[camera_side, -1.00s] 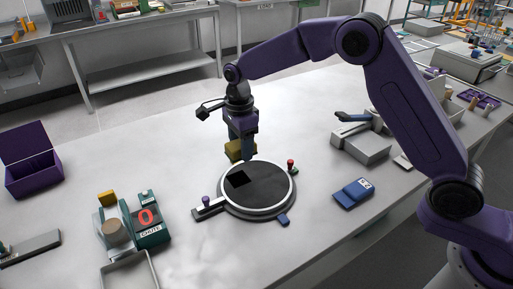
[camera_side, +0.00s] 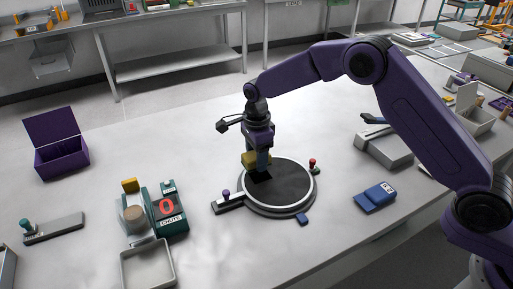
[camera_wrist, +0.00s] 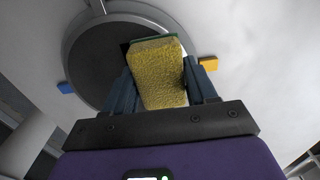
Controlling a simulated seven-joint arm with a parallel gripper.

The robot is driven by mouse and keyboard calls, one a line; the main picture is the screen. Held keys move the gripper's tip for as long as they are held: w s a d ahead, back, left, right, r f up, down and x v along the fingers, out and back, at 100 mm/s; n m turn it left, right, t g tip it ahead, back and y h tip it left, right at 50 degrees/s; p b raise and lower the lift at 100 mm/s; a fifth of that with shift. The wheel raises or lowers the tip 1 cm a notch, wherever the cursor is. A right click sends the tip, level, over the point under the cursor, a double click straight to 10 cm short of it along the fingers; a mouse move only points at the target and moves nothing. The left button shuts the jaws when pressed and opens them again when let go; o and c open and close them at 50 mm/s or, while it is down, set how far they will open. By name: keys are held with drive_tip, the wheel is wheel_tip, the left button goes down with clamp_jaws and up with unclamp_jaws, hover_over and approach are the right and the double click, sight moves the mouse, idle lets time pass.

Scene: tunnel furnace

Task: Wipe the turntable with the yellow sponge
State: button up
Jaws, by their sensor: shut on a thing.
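The round dark turntable (camera_side: 285,188) with a pale rim lies on the table in the side view. It also fills the upper middle of the wrist view (camera_wrist: 95,60). A black square patch (camera_side: 262,177) shows on its far left part. My gripper (camera_side: 258,163) points down at the turntable's far left edge. It is shut on the yellow sponge (camera_wrist: 158,75), which has a green layer at its far end. The sponge also shows in the side view (camera_side: 249,158), partly behind the fingers. I cannot tell whether it touches the turntable.
A slide with a purple knob (camera_side: 228,202) joins the turntable's left side, and a red-knobbed lever (camera_side: 312,167) stands at its right.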

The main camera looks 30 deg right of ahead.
sight(263, 180)
drive_tip(key=shift+f, duration=0.5)
drive_tip(key=shift+s+f, duration=0.65)
drive_tip(key=shift+f, duration=0.25)
drive_tip(key=shift+s, duration=1.35)
drive_tip(key=shift+w+r, duration=0.15)
drive_tip(key=shift+w, duration=1.5)
drive_tip(key=shift+w+f, duration=0.2)
drive_tip(key=shift+w, duration=0.15)
wheel_tip(263, 180, up, 8)
drive_tip(key=shift+f, duration=0.2)
drive_tip(key=shift+r, duration=0.4)
